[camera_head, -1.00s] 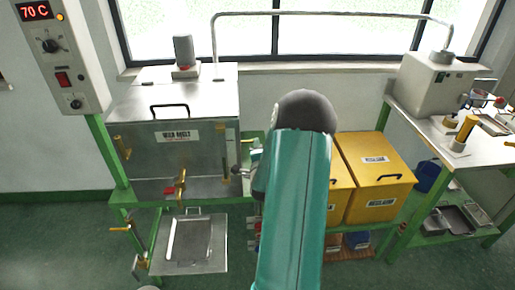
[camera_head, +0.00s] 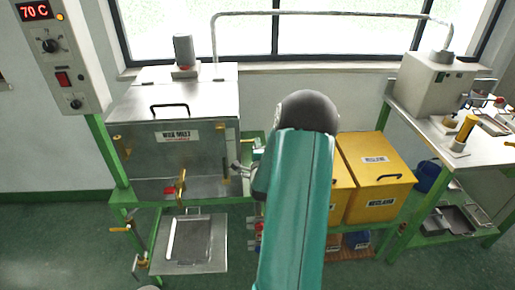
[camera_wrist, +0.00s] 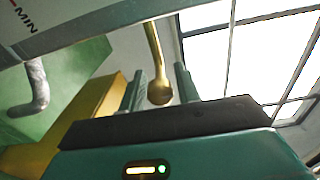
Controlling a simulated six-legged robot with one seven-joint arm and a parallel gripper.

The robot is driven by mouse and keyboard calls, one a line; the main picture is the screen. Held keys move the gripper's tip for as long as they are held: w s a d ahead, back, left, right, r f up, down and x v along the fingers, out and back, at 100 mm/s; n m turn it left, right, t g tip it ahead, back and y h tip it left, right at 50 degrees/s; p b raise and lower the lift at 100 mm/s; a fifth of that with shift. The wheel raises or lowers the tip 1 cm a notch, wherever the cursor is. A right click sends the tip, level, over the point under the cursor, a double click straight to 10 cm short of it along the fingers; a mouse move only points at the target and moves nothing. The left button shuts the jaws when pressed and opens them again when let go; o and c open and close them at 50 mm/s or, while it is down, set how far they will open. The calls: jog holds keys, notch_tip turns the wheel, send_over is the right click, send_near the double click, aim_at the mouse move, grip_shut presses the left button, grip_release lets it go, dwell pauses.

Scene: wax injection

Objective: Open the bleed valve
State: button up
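The wax tank (camera_head: 200,150), a grey metal box with a "WAX MELT" label, stands at the left in the head view. A brass tap (camera_head: 180,187) with a red part beside it sits low on its front. A small upright brass fitting (camera_head: 226,168) is at the front's right end. I cannot tell which part is the bleed valve. My gripper (camera_head: 238,170) is close to this right end, partly hidden by my arm. In the wrist view my gripper (camera_wrist: 161,90) is open, and a brass rod with a rounded end (camera_wrist: 160,92) appears between its fingers; contact is unclear.
A metal tray (camera_head: 190,243) is below the tap. Yellow boxes (camera_head: 376,175) stand right of my arm. A control box (camera_head: 62,55) reading 70 C is at the left. A bench (camera_head: 485,150) with a machine is at the right. A pipe (camera_head: 330,13) runs overhead.

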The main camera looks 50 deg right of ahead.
jog(key=shift+o, duration=0.9)
jog(key=v, duration=1.3)
jog(key=shift+s+a, duration=0.25)
jog(key=shift+s, duration=0.05)
